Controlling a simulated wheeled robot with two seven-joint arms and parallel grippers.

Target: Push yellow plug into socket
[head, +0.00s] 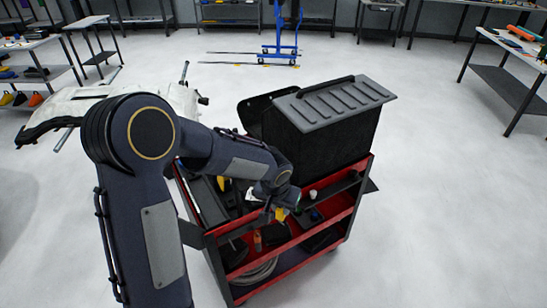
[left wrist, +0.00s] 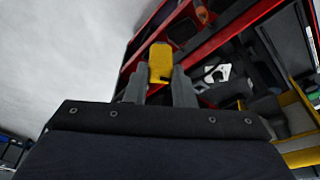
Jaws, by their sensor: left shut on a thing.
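My left gripper (left wrist: 159,84) is shut on the yellow plug (left wrist: 160,62); its two grey fingers flank the plug's lower end in the left wrist view. In the head view the yellow plug (head: 280,213) shows as a small yellow piece at the end of my left arm, over the red and black cart. The left gripper (head: 281,204) is small and partly hidden there by its own wrist. I cannot make out the socket in either view. My right gripper is not in view.
The red and black cart (head: 291,244) holds tools and a coiled cable on its shelves. A large black case with a grey ribbed lid (head: 335,103) stands on the cart's back. A white car part (head: 85,100) is at the left. Open floor lies to the right.

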